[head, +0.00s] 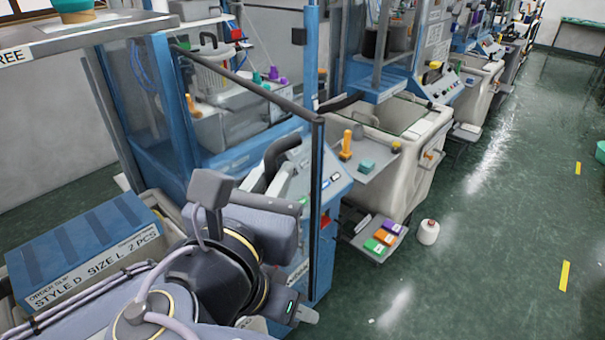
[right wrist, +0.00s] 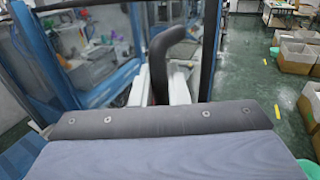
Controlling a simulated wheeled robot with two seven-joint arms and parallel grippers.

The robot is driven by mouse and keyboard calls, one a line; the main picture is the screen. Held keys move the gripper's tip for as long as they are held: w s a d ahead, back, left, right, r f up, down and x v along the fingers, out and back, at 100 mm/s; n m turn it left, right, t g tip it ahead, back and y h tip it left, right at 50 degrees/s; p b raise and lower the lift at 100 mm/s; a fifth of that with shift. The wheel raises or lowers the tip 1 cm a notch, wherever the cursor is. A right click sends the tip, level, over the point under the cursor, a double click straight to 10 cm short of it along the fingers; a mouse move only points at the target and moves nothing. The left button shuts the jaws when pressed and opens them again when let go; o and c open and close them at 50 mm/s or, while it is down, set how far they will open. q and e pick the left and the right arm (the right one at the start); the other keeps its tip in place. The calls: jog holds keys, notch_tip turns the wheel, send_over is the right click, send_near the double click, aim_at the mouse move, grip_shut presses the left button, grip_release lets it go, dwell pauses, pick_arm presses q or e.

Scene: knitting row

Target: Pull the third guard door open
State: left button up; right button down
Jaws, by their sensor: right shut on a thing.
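The guard door (head: 317,200), a clear panel in a dark frame, stands swung out at an angle from the blue knitting machine (head: 165,100). Its free upright edge is toward me in the head view. The dark curved handle (head: 280,150) is on the door; it also shows in the right wrist view (right wrist: 172,42). My right gripper (head: 284,182) is shut on this handle, with its pale fingers (right wrist: 155,88) either side of it. My left gripper (head: 300,314) is low in front of the door, mostly hidden by my arm; its jaws cannot be made out.
A blue order box (head: 85,255) lies at the left, below a grey shelf (head: 90,30).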

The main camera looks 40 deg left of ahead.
jog(key=shift+r, duration=0.1)
dwell(0.3)
jog(key=c, duration=1.5)
grip_release()
jog(key=shift+a, duration=0.15)
